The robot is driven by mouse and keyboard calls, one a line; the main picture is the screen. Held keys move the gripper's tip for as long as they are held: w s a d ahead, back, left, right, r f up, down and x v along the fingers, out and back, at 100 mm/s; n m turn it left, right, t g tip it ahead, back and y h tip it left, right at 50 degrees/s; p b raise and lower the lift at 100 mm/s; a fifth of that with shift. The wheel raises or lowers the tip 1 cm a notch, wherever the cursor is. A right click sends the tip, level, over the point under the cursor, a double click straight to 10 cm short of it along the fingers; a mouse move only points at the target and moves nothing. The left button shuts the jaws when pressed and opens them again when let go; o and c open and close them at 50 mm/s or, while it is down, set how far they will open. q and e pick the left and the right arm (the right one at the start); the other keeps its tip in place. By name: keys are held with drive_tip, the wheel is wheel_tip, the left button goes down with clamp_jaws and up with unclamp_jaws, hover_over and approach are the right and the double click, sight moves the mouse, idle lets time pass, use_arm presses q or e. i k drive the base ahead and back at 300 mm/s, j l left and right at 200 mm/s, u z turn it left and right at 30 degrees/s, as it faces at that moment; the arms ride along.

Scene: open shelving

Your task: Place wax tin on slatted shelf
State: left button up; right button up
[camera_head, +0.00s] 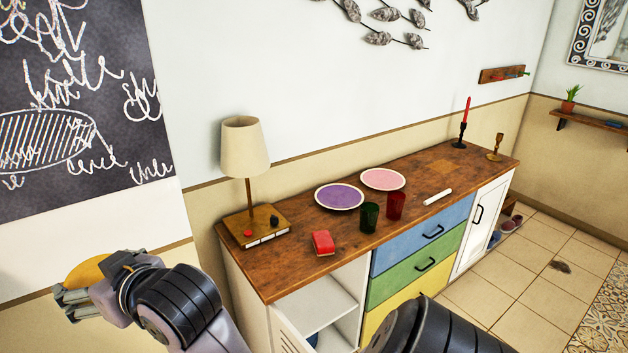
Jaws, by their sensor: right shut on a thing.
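My right gripper (95,285) reaches across to the lower left of the view. It is shut on a yellow, rounded thing, which I take to be the wax tin (88,271). The fingers hide part of it, and it is held up in front of the wall, left of the cabinet. A small brown wooden rack, perhaps the slatted shelf (509,207), shows partly beyond the cabinet's right end, with shoes on or by it. The cabinet hides most of it, and I cannot make out slats. My left gripper is not in view.
A long wooden-topped cabinet (290,276) holds a lamp (245,148), plates, two cups, a red box (323,243) and candlesticks. Its left compartment is open. Tiled floor (535,260) is mostly clear at the right. A wall shelf (592,122) hangs there.

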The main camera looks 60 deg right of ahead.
sight(307, 311)
drive_tip(key=k+l, duration=0.2)
drive_tip(key=l, duration=0.2)
drive_tip(key=k+l, duration=0.2)
drive_tip(key=l, duration=0.15)
drive_tip(key=k+l, duration=0.15)
drive_tip(key=l, duration=0.25)
drive_tip(key=k+l, duration=0.2)
drive_tip(key=l, duration=0.2)
drive_tip(key=k+l, duration=0.2)
drive_tip(key=l, duration=0.15)
